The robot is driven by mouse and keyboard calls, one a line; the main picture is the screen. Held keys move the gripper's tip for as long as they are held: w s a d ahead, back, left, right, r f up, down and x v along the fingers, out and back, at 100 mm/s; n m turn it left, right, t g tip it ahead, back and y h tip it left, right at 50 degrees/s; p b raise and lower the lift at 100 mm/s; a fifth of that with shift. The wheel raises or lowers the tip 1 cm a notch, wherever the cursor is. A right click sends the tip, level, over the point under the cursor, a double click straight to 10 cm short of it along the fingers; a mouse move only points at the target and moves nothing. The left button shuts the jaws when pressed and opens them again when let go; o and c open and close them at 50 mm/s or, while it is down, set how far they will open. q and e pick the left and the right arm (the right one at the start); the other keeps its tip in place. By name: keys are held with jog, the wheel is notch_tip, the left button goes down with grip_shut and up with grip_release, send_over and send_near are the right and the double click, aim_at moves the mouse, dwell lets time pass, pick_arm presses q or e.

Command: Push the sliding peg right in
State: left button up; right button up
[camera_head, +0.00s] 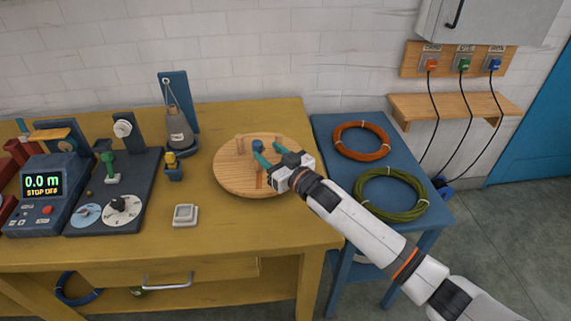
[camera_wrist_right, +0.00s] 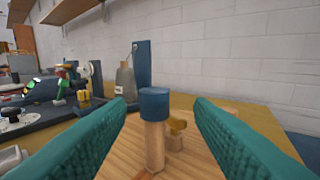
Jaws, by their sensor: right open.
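A round wooden board (camera_head: 232,180) lies on the yellow workbench. On it stands an upright wooden peg with a blue cap (camera_head: 258,145), and the cap also shows in the right wrist view (camera_wrist_right: 155,103). I cannot tell for sure that this is the sliding peg. My right gripper (camera_head: 268,153) is open over the board. In the right wrist view its teal fingers lie left and right of the capped peg, with gaps on both sides. My left gripper is not seen.
More short wooden pegs (camera_head: 239,143) stand on the board. A grey bottle-shaped weight (camera_head: 179,130) hangs behind it to the left. A meter box (camera_head: 42,195) and a dial panel stand further left. A blue side table (camera_head: 345,180) holds orange and green coils.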

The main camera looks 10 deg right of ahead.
jog(key=v, duration=0.7)
dwell(0.3)
